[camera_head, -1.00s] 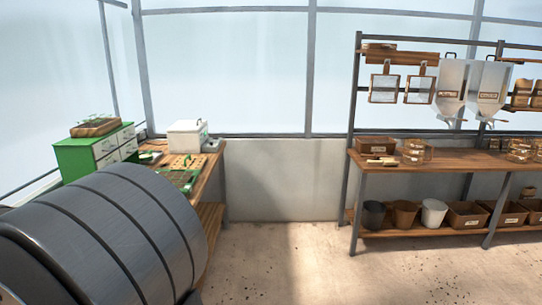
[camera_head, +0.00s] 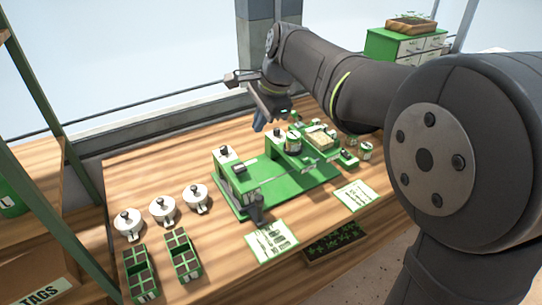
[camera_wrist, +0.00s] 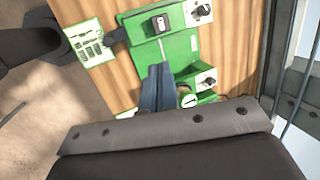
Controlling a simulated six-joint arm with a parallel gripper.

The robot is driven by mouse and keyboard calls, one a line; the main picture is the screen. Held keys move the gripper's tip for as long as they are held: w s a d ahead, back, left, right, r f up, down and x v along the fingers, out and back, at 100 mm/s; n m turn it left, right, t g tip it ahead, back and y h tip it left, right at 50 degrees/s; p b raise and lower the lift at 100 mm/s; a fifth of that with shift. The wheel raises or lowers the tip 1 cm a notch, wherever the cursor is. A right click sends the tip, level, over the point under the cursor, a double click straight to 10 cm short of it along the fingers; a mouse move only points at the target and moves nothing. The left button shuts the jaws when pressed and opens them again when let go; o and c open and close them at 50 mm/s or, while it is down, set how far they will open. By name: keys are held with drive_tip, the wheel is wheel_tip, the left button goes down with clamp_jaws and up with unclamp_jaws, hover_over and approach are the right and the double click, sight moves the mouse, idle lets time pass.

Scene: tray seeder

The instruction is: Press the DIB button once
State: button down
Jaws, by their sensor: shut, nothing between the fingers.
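The green tray seeder (camera_head: 265,188) stands on the wooden table in the head view, with white-faced blocks and dark knobs along its back edge. In the wrist view, its green base (camera_wrist: 178,48) lies below my gripper, with a dark square part (camera_wrist: 159,23) on it and white plates with black knobs at the right. I cannot read any DIB lettering, so I cannot tell which part is that button. My gripper (camera_head: 261,124) is shut and empty, above the back of the seeder. Its blue-grey fingers (camera_wrist: 157,72) also show in the wrist view, pointing toward the green base.
Several white lidded pots (camera_head: 163,209) and small green seed trays (camera_head: 138,273) stand at the left of the table. Printed cards (camera_head: 271,242) lie along the front. A dark planted tray (camera_head: 334,243) is at the front edge. A window ledge runs behind.

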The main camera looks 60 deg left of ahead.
wheel_tip(320, 180, down, 5)
drive_tip(key=s+a+m+t+h, duration=0.1)
drive_tip(key=a+m+t, duration=0.1)
drive_tip(key=t, duration=0.3)
drive_tip(key=t+y, duration=0.3)
drive_tip(key=t, duration=0.1)
hover_over(237, 169)
drive_tip(key=shift+r, duration=0.15)
drive_tip(key=shift+f, duration=4.45)
drive_tip(key=shift+f, duration=0.4)
